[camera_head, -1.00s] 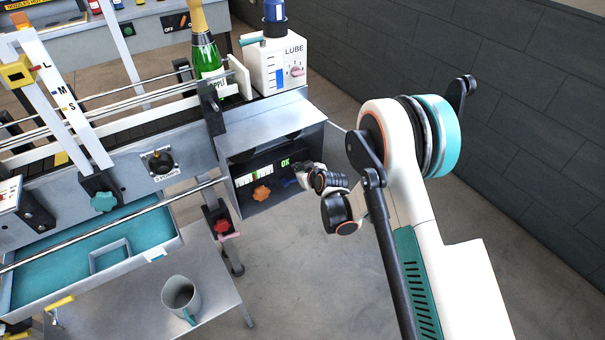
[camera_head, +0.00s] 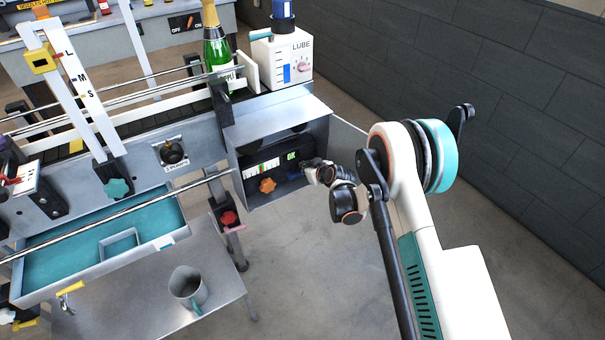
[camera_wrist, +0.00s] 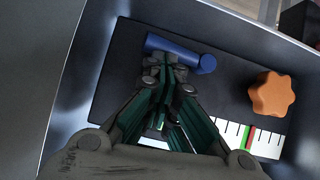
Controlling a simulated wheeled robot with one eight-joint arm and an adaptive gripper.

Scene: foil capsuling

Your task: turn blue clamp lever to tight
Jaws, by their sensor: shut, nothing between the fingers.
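The blue clamp lever (camera_wrist: 180,50) is on the dark panel inside the open metal box, near the top in the wrist view. It lies slantwise, with a round knob end at its right. In the head view the lever (camera_head: 293,177) is small and partly hidden by my gripper (camera_head: 308,168). My gripper (camera_wrist: 166,75) is shut with nothing between its fingers. Its fingertips are right at the lever's lower side in the wrist view; I cannot tell whether they touch it.
An orange knob (camera_wrist: 272,94) and a white scale with green and red marks (camera_wrist: 247,138) are beside the lever on the panel. The box walls (camera_head: 234,185) surround it closely. A green display (camera_head: 291,155) reads OK. A mug (camera_head: 187,288) stands on the lower table.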

